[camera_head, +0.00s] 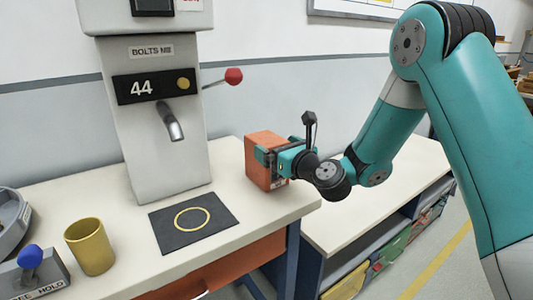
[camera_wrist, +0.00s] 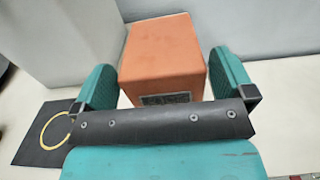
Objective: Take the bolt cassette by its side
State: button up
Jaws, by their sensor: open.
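The bolt cassette is an orange-brown box (camera_head: 262,150) standing upright on the white bench, right of the grey bolt dispenser. In the wrist view the cassette (camera_wrist: 163,55) lies between the two teal fingers of my gripper (camera_wrist: 165,88). The fingers stand on either side of it, with a gap at the left finger; the right finger is close to its side, and I cannot tell if it touches. A small label shows low on its near face. In the head view my gripper (camera_head: 268,158) is open at the cassette, hiding part of its right side.
The dispenser (camera_head: 150,120) marked "BOLTS M8" shows 44 and has a red-knobbed lever (camera_head: 233,76). A black mat (camera_head: 193,225) with a yellow ring lies below its spout. A gold cup (camera_head: 90,247) and a blue-knobbed device (camera_head: 32,272) stand at left. Bench space right of the cassette is clear.

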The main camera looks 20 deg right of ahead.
aim_at(270, 140)
jog(key=shift+w+a+r+p, duration=0.2)
jog(key=shift+w+p, duration=0.3)
jog(key=shift+w, duration=0.1)
jog(key=shift+w+a+r+p, duration=0.15)
jog(key=shift+w+a+p, duration=0.05)
jog(key=shift+w+p, duration=0.35)
jog(key=shift+w+a+f, duration=0.1)
jog(key=shift+w+f, duration=0.15)
jog(key=shift+w, duration=0.3)
jog(key=shift+c, duration=0.5)
